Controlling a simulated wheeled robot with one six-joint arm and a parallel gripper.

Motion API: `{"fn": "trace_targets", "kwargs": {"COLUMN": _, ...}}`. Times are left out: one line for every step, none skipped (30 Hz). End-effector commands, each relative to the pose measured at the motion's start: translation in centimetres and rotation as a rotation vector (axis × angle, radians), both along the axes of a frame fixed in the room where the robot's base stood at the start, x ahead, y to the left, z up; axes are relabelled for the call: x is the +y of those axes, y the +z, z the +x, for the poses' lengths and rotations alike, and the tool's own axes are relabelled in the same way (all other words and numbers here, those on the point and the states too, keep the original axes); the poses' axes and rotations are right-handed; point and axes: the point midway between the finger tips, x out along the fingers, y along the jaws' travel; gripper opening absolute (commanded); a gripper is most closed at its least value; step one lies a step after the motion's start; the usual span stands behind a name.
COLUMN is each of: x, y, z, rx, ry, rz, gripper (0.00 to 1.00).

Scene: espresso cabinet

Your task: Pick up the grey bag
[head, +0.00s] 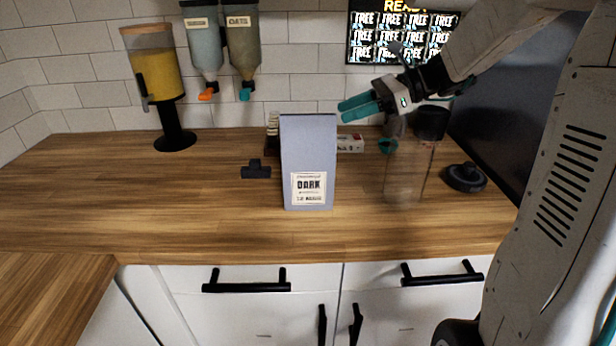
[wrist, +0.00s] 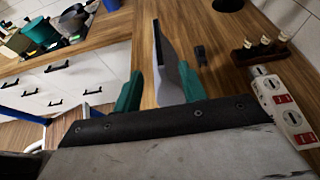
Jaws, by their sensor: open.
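The grey bag (head: 308,150) stands upright on the wooden counter and bears a white label reading DARK. My gripper (head: 342,108) is open, just right of the bag's top right corner in the head view, with its teal fingers pointing left. In the wrist view the bag (wrist: 169,68) is seen nearly edge-on, ahead of and in line with the gap between the fingers (wrist: 160,90). I cannot tell whether a finger touches it. Nothing is held.
A clear jar with a black top (head: 408,170) stands right of the bag, near my arm. A black lid (head: 465,177) lies farther right. A small black object (head: 256,170) is left of the bag. A white and red box (wrist: 283,108) lies behind.

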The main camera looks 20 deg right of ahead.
Motion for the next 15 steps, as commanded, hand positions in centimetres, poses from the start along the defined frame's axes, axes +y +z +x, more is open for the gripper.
{"fn": "trace_targets", "kwargs": {"x": 0.6, "y": -0.2, "z": 0.1, "rx": 0.003, "ry": 0.003, "rz": 0.002, "gripper": 0.41}}
{"fn": "trace_targets", "kwargs": {"x": 0.9, "y": -0.4, "z": 0.2, "rx": 0.004, "ry": 0.003, "rz": 0.002, "gripper": 0.41}}
{"fn": "trace_targets", "kwargs": {"x": 1.3, "y": -0.6, "z": 0.3, "rx": 0.004, "ry": 0.003, "rz": 0.000, "gripper": 0.41}}
{"fn": "trace_targets", "kwargs": {"x": 1.6, "y": -0.7, "z": 0.4, "rx": 0.004, "ry": 0.003, "rz": 0.000, "gripper": 0.41}}
{"fn": "trace_targets", "kwargs": {"x": 1.9, "y": -0.8, "z": 0.5, "rx": 0.004, "ry": 0.004, "rz": 0.000, "gripper": 0.41}}
{"fn": "trace_targets", "kwargs": {"x": 2.3, "y": -1.0, "z": 0.7, "rx": 0.003, "ry": 0.004, "rz": 0.001, "gripper": 0.41}}
{"fn": "trace_targets", "kwargs": {"x": 2.6, "y": -1.1, "z": 0.8, "rx": 0.003, "ry": 0.003, "rz": 0.000, "gripper": 0.41}}
{"fn": "trace_targets", "kwargs": {"x": 3.0, "y": -1.3, "z": 1.0, "rx": 0.003, "ry": 0.003, "rz": 0.000, "gripper": 0.41}}
{"fn": "trace_targets", "kwargs": {"x": 3.5, "y": -1.6, "z": 1.2, "rx": 0.003, "ry": 0.006, "rz": -0.001, "gripper": 0.41}}
{"fn": "trace_targets", "kwargs": {"x": 3.9, "y": -1.8, "z": 1.3, "rx": 0.002, "ry": 0.006, "rz": -0.001, "gripper": 0.41}}
{"fn": "trace_targets", "kwargs": {"x": 4.4, "y": -2.0, "z": 1.5, "rx": 0.002, "ry": 0.005, "rz": -0.002, "gripper": 0.41}}
{"fn": "trace_targets", "kwargs": {"x": 4.9, "y": -2.2, "z": 1.7, "rx": 0.002, "ry": 0.006, "rz": -0.001, "gripper": 0.41}}
{"fn": "trace_targets", "kwargs": {"x": 5.2, "y": -2.3, "z": 1.8, "rx": 0.002, "ry": 0.006, "rz": -0.001, "gripper": 0.41}}
{"fn": "trace_targets", "kwargs": {"x": 5.5, "y": -2.5, "z": 1.9, "rx": 0.002, "ry": 0.005, "rz": -0.002, "gripper": 0.41}}
{"fn": "trace_targets", "kwargs": {"x": 5.9, "y": -2.6, "z": 2.0, "rx": 0.001, "ry": 0.005, "rz": -0.003, "gripper": 0.41}}
